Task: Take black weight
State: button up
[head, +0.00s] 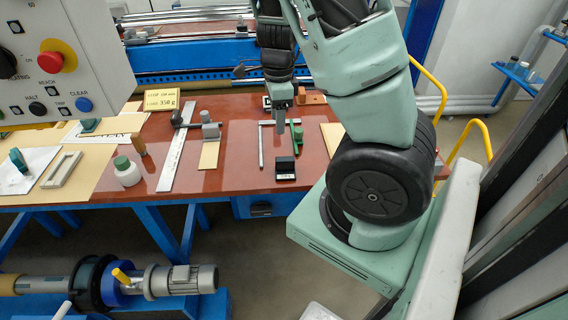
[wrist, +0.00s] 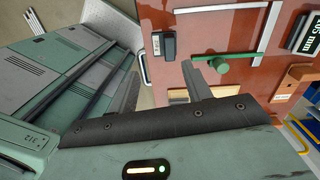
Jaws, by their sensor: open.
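A small black block with a pale label (head: 285,168), likely the black weight, lies on the red-brown tabletop near its front edge. It also shows in the wrist view (wrist: 163,46), beyond my fingertips and roughly between their lines. My gripper (wrist: 160,72) is open, with its two grey fingers apart and nothing between them. In the head view my gripper (head: 281,124) points down over the table, behind the block. It is apart from the block.
A green-handled tool (wrist: 225,64) lies close to the block, beside a grey L-shaped bar (head: 262,146). An orange block (wrist: 298,80) and a black "205 mm" display (wrist: 305,33) are farther back. A white bottle (head: 127,172) and a steel rule (head: 175,156) lie left.

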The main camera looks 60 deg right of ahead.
jog(key=d+m, duration=0.2)
jog(key=d, duration=0.1)
jog(key=b, duration=0.3)
send_over(285, 158)
jog(key=f, duration=1.1)
jog(key=shift+s+d, duration=0.1)
jog(key=shift+s, duration=0.15)
jog(key=shift+w+f+b, duration=0.15)
jog(key=shift+f, duration=1.35)
jog(key=shift+w+f+b, duration=0.1)
jog(key=shift+f+b, duration=0.05)
jog(key=shift+f, duration=1.3)
grip_shut()
